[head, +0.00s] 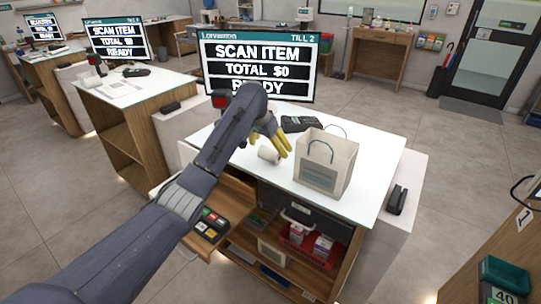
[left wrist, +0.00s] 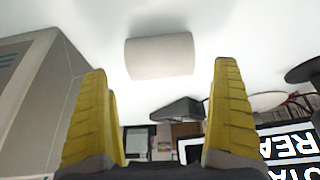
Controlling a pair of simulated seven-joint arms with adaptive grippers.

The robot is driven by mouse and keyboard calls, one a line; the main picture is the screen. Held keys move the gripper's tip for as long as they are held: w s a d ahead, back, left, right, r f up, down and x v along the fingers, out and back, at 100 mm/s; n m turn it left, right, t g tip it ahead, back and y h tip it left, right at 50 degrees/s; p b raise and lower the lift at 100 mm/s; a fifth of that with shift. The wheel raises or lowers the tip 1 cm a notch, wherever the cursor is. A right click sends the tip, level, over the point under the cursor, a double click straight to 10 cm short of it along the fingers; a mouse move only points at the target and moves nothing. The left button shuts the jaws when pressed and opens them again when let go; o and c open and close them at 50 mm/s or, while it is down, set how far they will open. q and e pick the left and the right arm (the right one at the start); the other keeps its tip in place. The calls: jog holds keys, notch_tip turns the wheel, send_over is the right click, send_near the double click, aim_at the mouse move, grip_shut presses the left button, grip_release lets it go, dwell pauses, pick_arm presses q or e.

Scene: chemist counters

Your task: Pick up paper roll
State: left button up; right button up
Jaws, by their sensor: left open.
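The white paper roll (head: 268,155) lies on its side on the white counter top (head: 374,160), left of a paper bag. In the left wrist view the paper roll (left wrist: 160,57) lies ahead of the fingertips, roughly centred between them. My left gripper (head: 266,146) has yellow fingers spread apart, reaching down over the counter at the roll; it holds nothing. Both open fingers of the left gripper (left wrist: 160,85) show in the left wrist view, with the roll beyond their tips. Whether a finger touches the roll I cannot tell. My right gripper is not in view.
A white paper bag (head: 325,163) with blue handles stands right of the roll. A black card terminal (head: 300,124) lies behind it. A till screen (head: 257,65) rises at the counter's back. An open drawer (head: 232,194) sticks out below the counter top.

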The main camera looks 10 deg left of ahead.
aim_at(273, 154)
pick_arm(q)
jog(key=shift+x, duration=2.6)
jog(key=shift+a, duration=0.1)
jog(key=shift+c, duration=0.2)
jog(key=c, duration=1.3)
